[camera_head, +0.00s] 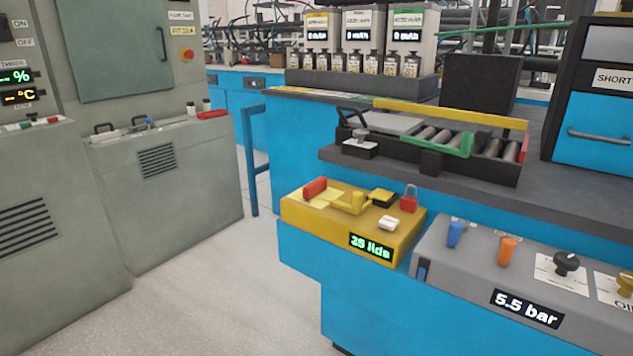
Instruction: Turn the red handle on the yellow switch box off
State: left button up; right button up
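The yellow switch box (330,222) sits at the left end of the blue bench, with a green "25 lids" display on its front. The red handle (315,188) is on its top at the back left, beside a pale yellow label plate. A yellow lever (352,203), a black and yellow part (382,198), a red padlock (409,198) and a white knob (388,223) are also on top. I cannot tell from here whether the handle is at on or off. Neither of my grippers is in view.
A grey panel (455,290) with blue and orange levers and a black knob adjoins the box on the right. A roller conveyor (430,145) stands behind. Grey-green cabinets (190,200) stand left, with clear floor (210,300) between.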

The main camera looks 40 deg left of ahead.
aim_at(314, 189)
jog(key=i+j+u, duration=0.2)
jog(key=j+u, duration=0.15)
jog(key=i+j+u, duration=0.35)
jog(key=k+j, duration=0.05)
jog(key=k, duration=0.05)
